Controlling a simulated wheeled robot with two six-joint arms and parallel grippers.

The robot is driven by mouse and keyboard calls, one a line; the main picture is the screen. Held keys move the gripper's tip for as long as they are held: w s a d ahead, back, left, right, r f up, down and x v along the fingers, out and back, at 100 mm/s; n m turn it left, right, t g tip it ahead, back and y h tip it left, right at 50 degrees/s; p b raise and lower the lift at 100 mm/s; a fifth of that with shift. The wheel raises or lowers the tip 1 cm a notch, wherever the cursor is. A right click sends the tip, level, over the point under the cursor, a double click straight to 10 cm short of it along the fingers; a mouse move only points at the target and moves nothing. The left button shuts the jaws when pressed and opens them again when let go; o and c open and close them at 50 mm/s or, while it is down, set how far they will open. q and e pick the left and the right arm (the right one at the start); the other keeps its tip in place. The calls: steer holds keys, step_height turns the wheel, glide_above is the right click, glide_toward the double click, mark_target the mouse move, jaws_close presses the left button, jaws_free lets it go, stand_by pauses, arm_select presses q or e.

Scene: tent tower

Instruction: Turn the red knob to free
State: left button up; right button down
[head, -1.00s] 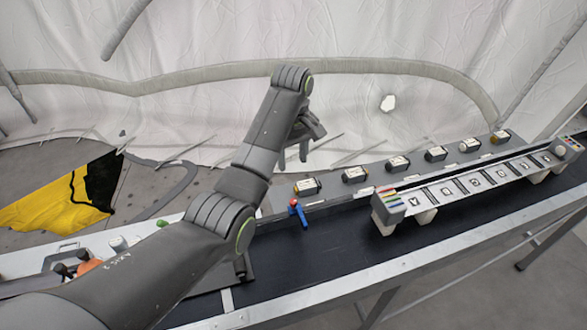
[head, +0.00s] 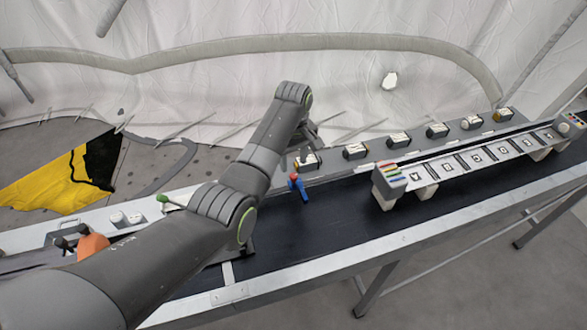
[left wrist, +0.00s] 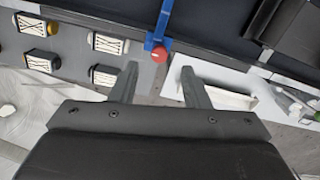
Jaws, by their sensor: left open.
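The red knob (head: 295,176) sits on top of a blue bracket (head: 300,189) at the back edge of the black conveyor belt in the head view. My left gripper (head: 306,152) hangs just behind and above it, partly hidden by my own wrist. In the left wrist view, the red knob (left wrist: 160,54) lies just beyond the fingertips, about centred between the two open fingers (left wrist: 158,72). The blue bracket (left wrist: 163,25) runs up from it. The gap between fingers and knob looks small, and no contact is clear. My right gripper is not in view.
Several small labelled blocks (head: 355,151) stand along the grey ledge behind the black belt (head: 330,208). A raised, labelled panel (head: 480,160) stands over the belt at the right. A green-tipped lever (head: 163,199) and an orange object (head: 92,244) are at the left.

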mark_target(294, 175)
arm_select(q)
step_height(294, 175, down, 4)
steer(key=shift+f, duration=0.5)
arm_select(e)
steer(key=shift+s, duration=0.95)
arm_select(q)
steer(key=shift+c, duration=0.2)
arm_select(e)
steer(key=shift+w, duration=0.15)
arm_select(q)
jaws_close()
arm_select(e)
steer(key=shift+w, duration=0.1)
